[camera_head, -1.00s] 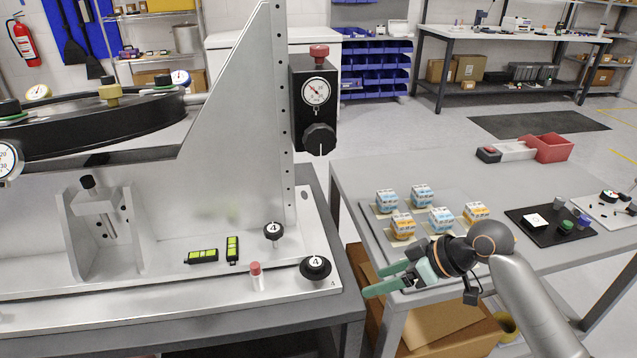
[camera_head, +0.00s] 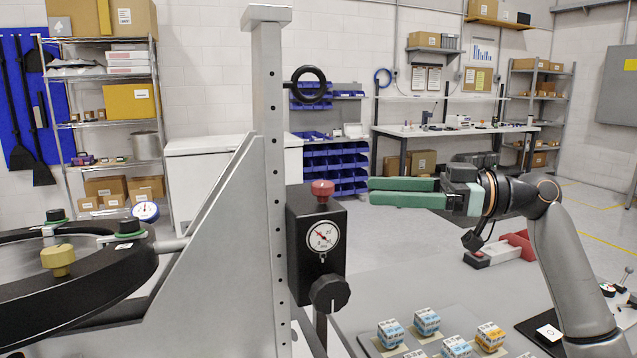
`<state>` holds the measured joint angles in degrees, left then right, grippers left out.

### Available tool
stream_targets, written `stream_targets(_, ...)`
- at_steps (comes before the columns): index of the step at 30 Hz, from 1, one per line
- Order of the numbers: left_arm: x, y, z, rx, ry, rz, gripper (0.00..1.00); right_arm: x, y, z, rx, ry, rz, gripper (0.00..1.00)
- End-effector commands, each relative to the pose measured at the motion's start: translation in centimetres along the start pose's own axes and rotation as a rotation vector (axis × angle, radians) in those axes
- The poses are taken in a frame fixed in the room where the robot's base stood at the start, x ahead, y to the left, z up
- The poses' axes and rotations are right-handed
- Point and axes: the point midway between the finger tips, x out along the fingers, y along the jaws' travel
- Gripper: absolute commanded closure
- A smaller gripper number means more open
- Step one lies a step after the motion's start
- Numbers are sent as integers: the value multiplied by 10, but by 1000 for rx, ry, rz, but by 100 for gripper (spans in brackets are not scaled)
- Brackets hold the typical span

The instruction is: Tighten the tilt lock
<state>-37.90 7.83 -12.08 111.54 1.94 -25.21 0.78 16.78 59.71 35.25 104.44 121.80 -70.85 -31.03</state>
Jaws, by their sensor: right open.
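The mirror fixture's upright metal column (camera_head: 268,120) carries a black box (camera_head: 301,230) with a red knob (camera_head: 322,190) on top, a round dial gauge (camera_head: 322,236) and a black lobed knob (camera_head: 329,293) below the gauge. I cannot tell from the picture which knob is the tilt lock. My right gripper (camera_head: 372,191) is open and empty. Its green fingers point left, in the picture a little right of the red knob and at about its height. My left gripper is not in view.
A black ring handle (camera_head: 308,86) sticks out from the upper column. The space between my right gripper and the black box looks clear.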

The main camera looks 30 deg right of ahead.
Motion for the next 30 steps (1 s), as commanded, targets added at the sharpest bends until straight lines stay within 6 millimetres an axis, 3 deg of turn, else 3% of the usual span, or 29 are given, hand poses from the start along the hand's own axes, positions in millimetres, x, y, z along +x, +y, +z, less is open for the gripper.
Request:
stream_targets(6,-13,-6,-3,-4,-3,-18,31,44,0,-3,1,-4,-1,29)
stream_targets(15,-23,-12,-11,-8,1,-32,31,83,0,-2,2,-2,1,29)
stream_targets(30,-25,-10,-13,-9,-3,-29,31,95,0,1,2,-2,1,29)
